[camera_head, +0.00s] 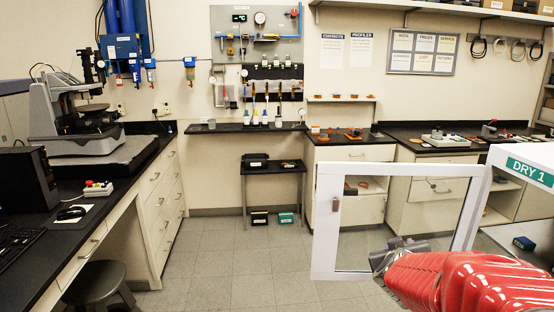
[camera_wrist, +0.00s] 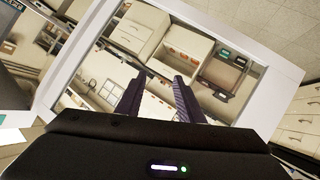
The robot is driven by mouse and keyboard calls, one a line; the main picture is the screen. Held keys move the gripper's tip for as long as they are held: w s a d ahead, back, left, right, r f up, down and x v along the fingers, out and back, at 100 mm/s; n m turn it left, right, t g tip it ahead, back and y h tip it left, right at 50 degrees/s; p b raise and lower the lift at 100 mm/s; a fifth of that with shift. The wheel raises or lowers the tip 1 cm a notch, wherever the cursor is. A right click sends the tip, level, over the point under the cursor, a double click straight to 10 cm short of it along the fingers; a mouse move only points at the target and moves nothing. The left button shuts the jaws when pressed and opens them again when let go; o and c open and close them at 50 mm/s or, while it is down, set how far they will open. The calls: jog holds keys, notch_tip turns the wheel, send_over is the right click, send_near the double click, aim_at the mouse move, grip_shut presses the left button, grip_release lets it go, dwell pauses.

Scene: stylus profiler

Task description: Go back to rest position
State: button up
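My gripper (camera_wrist: 157,98) shows in the wrist view with its two dark fingers apart and nothing visible between them. In the head view my red arm reaches in from the lower right, and the dark gripper end (camera_head: 402,247) is in front of the white-framed glass door of the dry cabinet. The door (camera_head: 325,225) stands swung open, and the room shows through its pane. In the wrist view the door frame (camera_wrist: 225,38) surrounds the fingers, tilted. Whether the gripper touches the door cannot be told.
The white cabinet labelled DRY 1 (camera_head: 528,170) is close at right. A black bench (camera_head: 75,200) with a microscope-like instrument (camera_head: 75,110) runs along the left, with a stool (camera_head: 97,285) below. A small black table (camera_head: 272,167) stands at the back. The middle floor (camera_head: 235,255) is clear.

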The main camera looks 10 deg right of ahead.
jog(key=s+a+r+n+y, duration=0.1)
jog(key=s+a+y, duration=0.25)
jog(key=a, duration=0.65)
jog(key=s+a+r+n+y, duration=0.15)
jog(key=a+y, duration=0.25)
jog(key=a, duration=0.7)
jog(key=s+a+f+g, duration=0.1)
jog(key=s+a+g, duration=0.1)
jog(key=s, duration=0.6)
jog(key=s+a+f+g, duration=0.2)
jog(key=s+a, duration=0.3)
jog(key=s, duration=0.3)
jog(key=shift+s+f+g, duration=0.25)
jog(key=shift+s+g, duration=0.05)
jog(key=shift+g, duration=0.2)
jog(key=shift+a+m+y, duration=0.1)
jog(key=shift+m+y, duration=0.15)
